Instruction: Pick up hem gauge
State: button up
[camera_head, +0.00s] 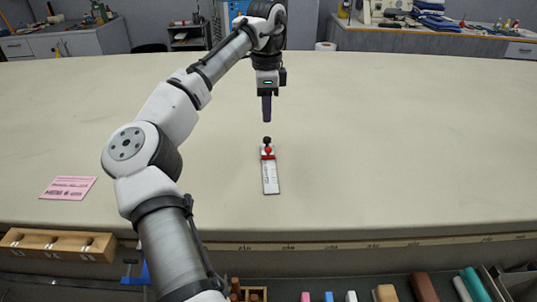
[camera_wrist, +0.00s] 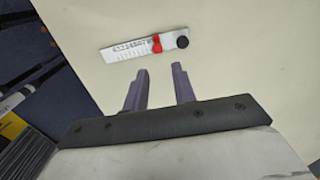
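The hem gauge (camera_head: 270,175) lies flat on the cream cloth table. It is a white strip with dark markings, a red slider and a black knob at its far end. It also shows whole in the wrist view (camera_wrist: 135,48), beyond my fingertips. My gripper (camera_head: 267,120) hangs pointing down above the table, near the knob end of the gauge in the head view. In the wrist view my gripper's two purple fingers (camera_wrist: 160,68) stand apart with nothing between them. The gripper is open and not touching the gauge.
The cloth table (camera_head: 400,130) is wide and mostly clear around the gauge. A pink card (camera_head: 68,188) lies at the left. Below the front edge are a wooden block (camera_head: 58,244) and several coloured rolls. Benches with cloth and tools stand behind.

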send_over(268, 148)
jog(key=f, duration=0.7)
jog(key=shift+w+a, duration=0.1)
jog(key=shift+a, duration=0.1)
jog(key=shift+d+f+p, duration=0.15)
jog(key=shift+f+p, duration=0.3)
jog(key=shift+f, duration=0.95)
jog(key=shift+d+f+p, duration=0.1)
jog(key=shift+f+p, duration=0.3)
jog(key=shift+f, duration=0.95)
grip_shut()
